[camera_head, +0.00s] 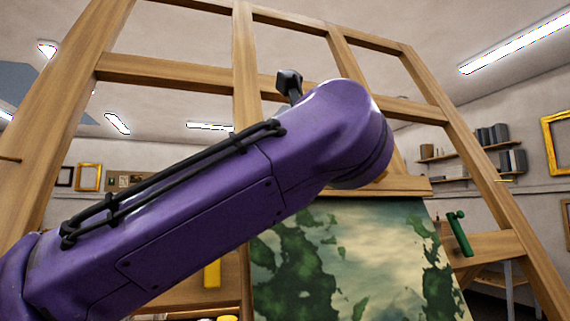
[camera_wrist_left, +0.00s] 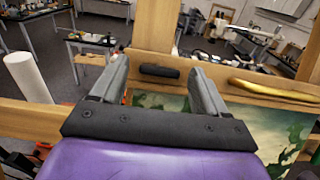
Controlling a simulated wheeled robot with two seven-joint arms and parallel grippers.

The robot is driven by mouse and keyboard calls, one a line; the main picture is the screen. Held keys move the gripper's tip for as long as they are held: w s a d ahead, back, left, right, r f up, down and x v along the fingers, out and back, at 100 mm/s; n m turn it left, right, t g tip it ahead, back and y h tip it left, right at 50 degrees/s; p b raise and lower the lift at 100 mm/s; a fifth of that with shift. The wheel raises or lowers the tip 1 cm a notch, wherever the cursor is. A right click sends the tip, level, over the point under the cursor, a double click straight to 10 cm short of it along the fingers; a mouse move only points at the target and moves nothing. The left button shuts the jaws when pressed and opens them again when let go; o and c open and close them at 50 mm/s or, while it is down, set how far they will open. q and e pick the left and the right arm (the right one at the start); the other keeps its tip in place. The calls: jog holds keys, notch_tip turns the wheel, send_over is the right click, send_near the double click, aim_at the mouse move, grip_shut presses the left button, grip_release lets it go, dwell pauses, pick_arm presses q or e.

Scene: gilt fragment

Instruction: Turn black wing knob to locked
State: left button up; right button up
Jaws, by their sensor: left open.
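The black wing knob (camera_wrist_left: 160,71) shows in the left wrist view as a short dark bar lying crosswise on the wooden easel bar (camera_wrist_left: 150,62), above the painting. My left gripper (camera_wrist_left: 157,66) is open, with one grey finger on either side of the knob and clear gaps between. I cannot tell whether the fingertips reach as deep as the knob. In the head view my purple arm covers the left gripper. A small black block on a stem (camera_head: 289,82) stands above that arm; I cannot tell what it belongs to. My right gripper is not in view.
The large wooden easel frame (camera_head: 245,60) surrounds my arm. A green painted canvas (camera_head: 395,255) stands below it. A green-handled object (camera_head: 459,234) is at the right. In the wrist view a gold strip (camera_wrist_left: 275,92) lies right of the gripper and a white roll (camera_wrist_left: 27,75) stands left.

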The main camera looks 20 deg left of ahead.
pick_arm(q)
jog(key=shift+s, duration=0.3)
jog(key=shift+w, duration=0.2)
jog(key=c, duration=1.1)
jog(key=shift+o, duration=0.2)
